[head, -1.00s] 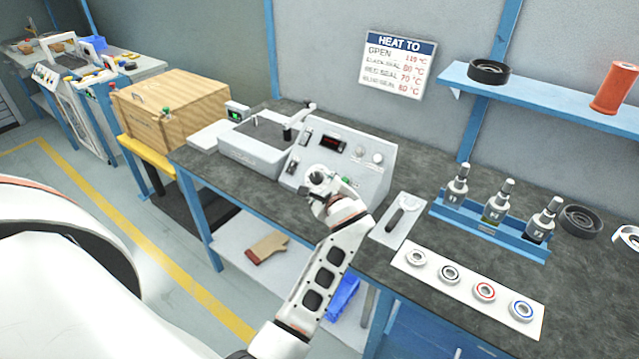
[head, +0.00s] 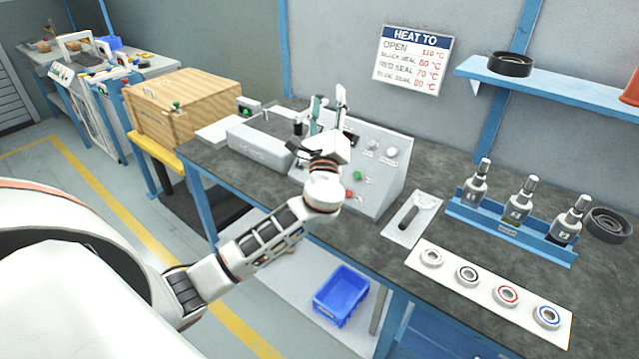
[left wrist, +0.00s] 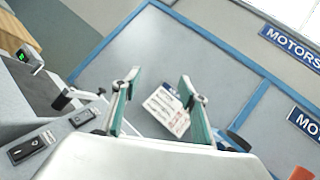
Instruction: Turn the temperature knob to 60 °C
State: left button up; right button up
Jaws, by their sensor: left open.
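The heater's sloped control panel (head: 378,178) stands on the dark bench, with two pale round knobs (head: 382,149) on its upper right and a green and a red button lower down. I cannot tell which knob sets the temperature, and no scale is readable. My left gripper (head: 328,105) is open and empty, its teal fingers pointing up in front of the panel's upper left. The gripper and wrist hide the display and much of the panel. In the left wrist view the open fingers (left wrist: 158,80) face the wall, with no knob between them.
A wall sign (head: 413,60) lists heating temperatures. A wooden crate (head: 190,105) stands left. A blue bin (head: 341,294) is below.

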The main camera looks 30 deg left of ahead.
pick_arm(q)
jog(key=s+a+f+m+g+h+b, duration=0.1)
jog(key=s+a+f+m+h+b, duration=0.1)
jog(key=f+m+h, duration=0.4)
jog(key=s+a+f+m+g+h+b, duration=0.2)
jog(key=f+m+h+b, duration=0.3)
jog(key=f+m+h, duration=0.2)
jog(key=s+a+f+m+g+h+b, duration=0.1)
jog(key=s+a+f+m+h+b, duration=0.1)
jog(key=f+m+h, duration=0.5)
jog(key=shift+s+f+m+b, duration=0.25)
jog(key=shift+f+m+b, duration=0.1)
jog(key=shift+f+m, duration=0.25)
jog(key=shift+s+f+m+b, duration=0.2)
jog(key=shift+f+m+b, duration=0.1)
jog(key=shift+f+m, duration=0.3)
jog(key=shift+f, duration=0.1)
jog(key=shift+w+d, duration=0.15)
jog(key=shift+w, duration=0.2)
jog(key=x, duration=0.6)
jog(key=shift+w+d, duration=0.2)
jog(key=shift+w, duration=0.2)
pick_arm(e)
notch_tip(320, 180, down, 9)
jog(key=s, duration=0.1)
jog(key=shift+a+f, duration=0.2)
jog(key=shift+a, duration=0.25)
